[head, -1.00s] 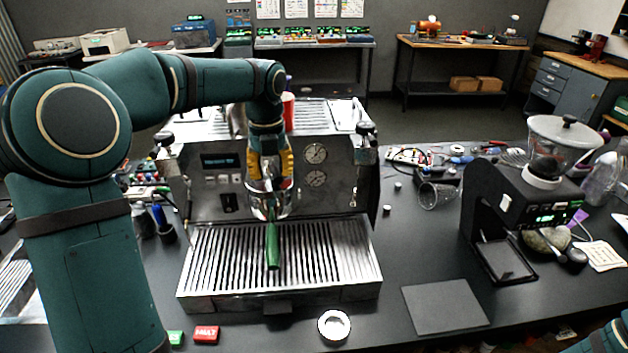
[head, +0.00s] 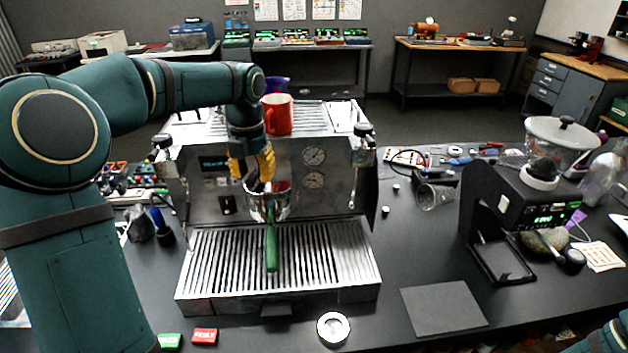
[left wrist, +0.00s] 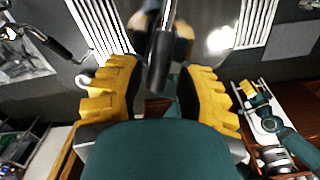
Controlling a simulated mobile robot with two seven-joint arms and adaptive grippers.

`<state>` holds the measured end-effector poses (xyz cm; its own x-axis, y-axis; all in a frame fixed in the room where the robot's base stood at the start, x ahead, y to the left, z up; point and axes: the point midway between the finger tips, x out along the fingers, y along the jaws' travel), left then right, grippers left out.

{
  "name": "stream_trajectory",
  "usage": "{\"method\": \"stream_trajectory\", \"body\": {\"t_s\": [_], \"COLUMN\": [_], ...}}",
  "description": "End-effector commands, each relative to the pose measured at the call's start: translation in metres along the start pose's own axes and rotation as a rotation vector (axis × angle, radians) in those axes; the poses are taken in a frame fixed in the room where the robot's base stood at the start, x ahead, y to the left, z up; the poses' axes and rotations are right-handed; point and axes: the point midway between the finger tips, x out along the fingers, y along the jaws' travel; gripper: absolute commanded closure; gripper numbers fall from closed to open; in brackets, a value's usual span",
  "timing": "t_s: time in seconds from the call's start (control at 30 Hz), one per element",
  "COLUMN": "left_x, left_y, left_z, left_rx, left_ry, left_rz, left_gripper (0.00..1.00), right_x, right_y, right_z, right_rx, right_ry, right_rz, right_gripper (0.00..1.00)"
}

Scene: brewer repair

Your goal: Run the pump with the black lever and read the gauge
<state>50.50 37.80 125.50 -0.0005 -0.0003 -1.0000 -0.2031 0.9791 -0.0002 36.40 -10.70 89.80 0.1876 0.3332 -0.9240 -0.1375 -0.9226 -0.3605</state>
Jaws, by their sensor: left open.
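The steel espresso machine (head: 205,245) stands mid-table. Its two round gauges, the upper (head: 314,156) and lower (head: 313,180), are on the front panel; their needles are too small to read. My left gripper (head: 252,175) is in front of the panel, left of the gauges and above the portafilter with green handle (head: 271,248). In the left wrist view, its yellow fingers (left wrist: 158,95) are open, with a black lever (left wrist: 160,62) in line with the gap between them. I cannot tell whether they touch it. In the head view the lever is hidden by the gripper. My right gripper is out of view.
A red mug (head: 278,114) stands on the machine's top. A black grinder (head: 505,215) is at the right, with a dark mat (head: 444,306) before it. A small round metal part (head: 333,327) and green (head: 169,341) and red (head: 205,336) tags lie in front.

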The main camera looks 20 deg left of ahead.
Motion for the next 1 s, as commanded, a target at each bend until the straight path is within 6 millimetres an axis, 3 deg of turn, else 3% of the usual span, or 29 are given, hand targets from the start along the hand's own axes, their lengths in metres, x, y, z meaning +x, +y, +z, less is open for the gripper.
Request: {"method": "stream_trajectory", "body": {"t_s": [1.0], "left_x": [-0.0002], "left_y": [0.0076], "left_z": [0.0001], "left_rx": [0.091], "left_ry": [-0.001], "left_rz": [0.001], "left_gripper": [0.66], "right_x": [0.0], "right_y": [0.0], "right_z": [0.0], "right_rx": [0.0], "right_ry": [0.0], "right_rz": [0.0], "right_gripper": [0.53]}}
